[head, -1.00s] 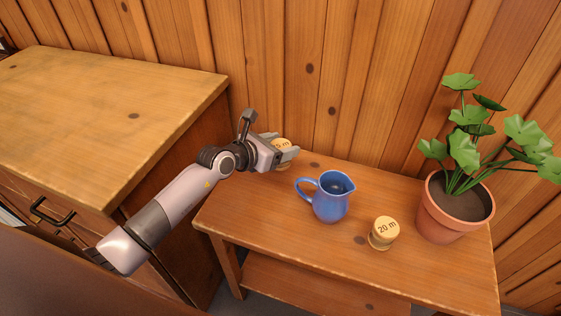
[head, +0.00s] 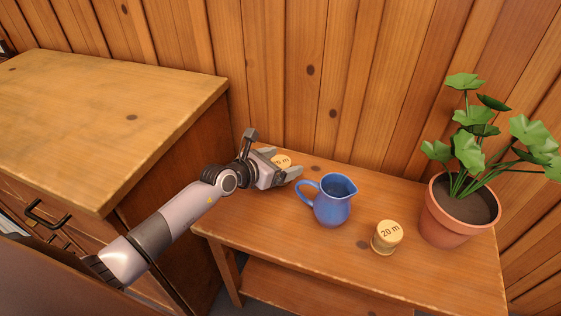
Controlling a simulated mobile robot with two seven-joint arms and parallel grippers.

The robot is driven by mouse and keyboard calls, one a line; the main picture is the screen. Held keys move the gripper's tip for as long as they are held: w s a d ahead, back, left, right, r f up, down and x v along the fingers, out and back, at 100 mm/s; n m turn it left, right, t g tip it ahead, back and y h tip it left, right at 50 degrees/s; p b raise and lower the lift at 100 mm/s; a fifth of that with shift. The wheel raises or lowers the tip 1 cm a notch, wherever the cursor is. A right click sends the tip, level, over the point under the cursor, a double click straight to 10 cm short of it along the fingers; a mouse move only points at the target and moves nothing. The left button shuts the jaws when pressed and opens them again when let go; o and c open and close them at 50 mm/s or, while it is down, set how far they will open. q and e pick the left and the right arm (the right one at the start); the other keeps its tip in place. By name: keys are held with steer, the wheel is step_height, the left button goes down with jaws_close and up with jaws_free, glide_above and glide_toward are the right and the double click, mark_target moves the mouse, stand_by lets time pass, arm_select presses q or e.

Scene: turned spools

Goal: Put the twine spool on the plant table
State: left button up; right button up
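The plant table (head: 340,253) is a low wooden table with a shelf below, against the plank wall. My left gripper (head: 284,169) is over its back left corner, shut on a pale wooden spool (head: 281,160). The fingers hide most of that spool; its top carries a partly covered label ending in "m". The spool is upright, low at the tabletop; I cannot tell whether it touches the wood. A second spool (head: 387,237) marked "20 m" stands upright near the table's front right. My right gripper is not in view.
A blue jug (head: 332,203) stands just right of my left gripper, its handle towards it. A potted plant (head: 458,212) fills the table's right end. A taller wooden cabinet (head: 120,110) stands to the left. The table's front left is clear.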

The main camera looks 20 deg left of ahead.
arm_select(q)
steer(key=shift+r, duration=0.25)
steer(key=p+v, duration=0.4)
steer(key=v, duration=0.7)
steer(key=s+d+r+n+t+h, duration=0.2)
steer(key=s+d+n+t, duration=0.3)
steer(key=n, duration=0.8)
steer(key=s+f+n+g+y, duration=0.2)
steer(key=s+f+n, duration=0.4)
steer(key=n, duration=0.7)
steer(key=s+a+f+n+g+y, duration=0.1)
steer(key=s+f+n+g+y, duration=0.2)
steer(key=s+f+n, duration=0.3)
steer(key=s+n+g, duration=0.1)
steer(key=s+n, duration=0.2)
steer(key=n, duration=0.4)
steer(key=shift+g, duration=0.4)
steer(key=shift+s+a+f, duration=0.1)
steer(key=shift+a, duration=0.1)
